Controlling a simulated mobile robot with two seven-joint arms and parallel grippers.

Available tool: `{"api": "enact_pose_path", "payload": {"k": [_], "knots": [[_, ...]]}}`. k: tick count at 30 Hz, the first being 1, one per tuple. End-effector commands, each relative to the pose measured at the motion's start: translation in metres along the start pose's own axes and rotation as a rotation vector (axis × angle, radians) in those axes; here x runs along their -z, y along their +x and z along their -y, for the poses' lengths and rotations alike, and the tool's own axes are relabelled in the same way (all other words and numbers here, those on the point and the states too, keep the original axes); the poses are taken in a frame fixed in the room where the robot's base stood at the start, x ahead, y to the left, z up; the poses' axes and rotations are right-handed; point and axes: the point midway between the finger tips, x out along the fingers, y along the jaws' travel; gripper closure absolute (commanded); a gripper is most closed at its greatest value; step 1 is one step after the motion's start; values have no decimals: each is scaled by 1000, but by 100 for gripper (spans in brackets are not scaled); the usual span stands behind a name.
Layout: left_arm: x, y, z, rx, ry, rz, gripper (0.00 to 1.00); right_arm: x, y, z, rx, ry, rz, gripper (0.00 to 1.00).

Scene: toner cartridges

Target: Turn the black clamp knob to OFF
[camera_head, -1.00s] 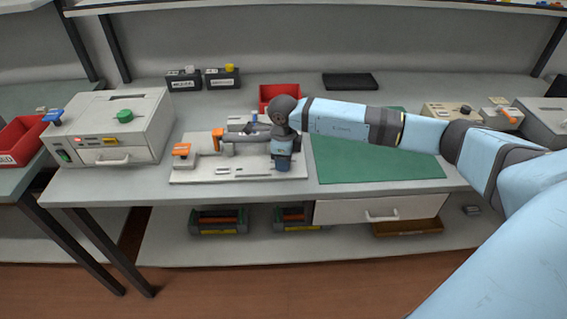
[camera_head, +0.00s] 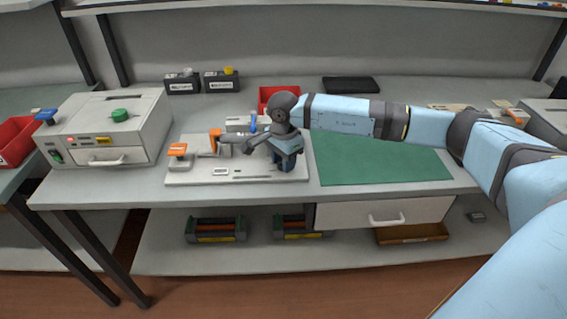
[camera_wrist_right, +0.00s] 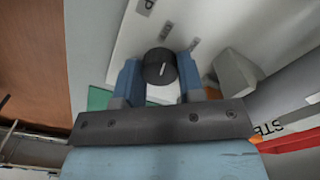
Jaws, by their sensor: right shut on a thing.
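The black clamp knob (camera_wrist_right: 158,67) shows in the right wrist view, a round cap with a short white line on it. It stands on a pale plate (camera_wrist_right: 120,42), between the two blue fingers of my right gripper (camera_wrist_right: 160,80), which is shut on it. In the head view my right gripper (camera_head: 288,160) points down over the right part of the white fixture plate (camera_head: 240,172) and hides the knob. I cannot read an OFF mark near the knob. My left gripper is not in view.
Orange-topped parts (camera_head: 178,150) and a blue handle (camera_head: 253,122) stand on the fixture. A red bin (camera_head: 268,97) is behind it. A green mat (camera_head: 385,160) lies clear to the right.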

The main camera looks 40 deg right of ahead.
Motion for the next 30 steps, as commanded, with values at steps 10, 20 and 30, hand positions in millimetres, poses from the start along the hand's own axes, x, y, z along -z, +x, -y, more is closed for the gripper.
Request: {"api": "enact_pose_path", "payload": {"k": [10,20,30], "knots": [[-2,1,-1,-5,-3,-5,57,0,-1,1,2,-119,0,88],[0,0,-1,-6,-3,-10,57,0,-1,0,2,-135,0,88],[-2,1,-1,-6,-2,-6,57,0,-1,0,1,-134,0,39]]}}
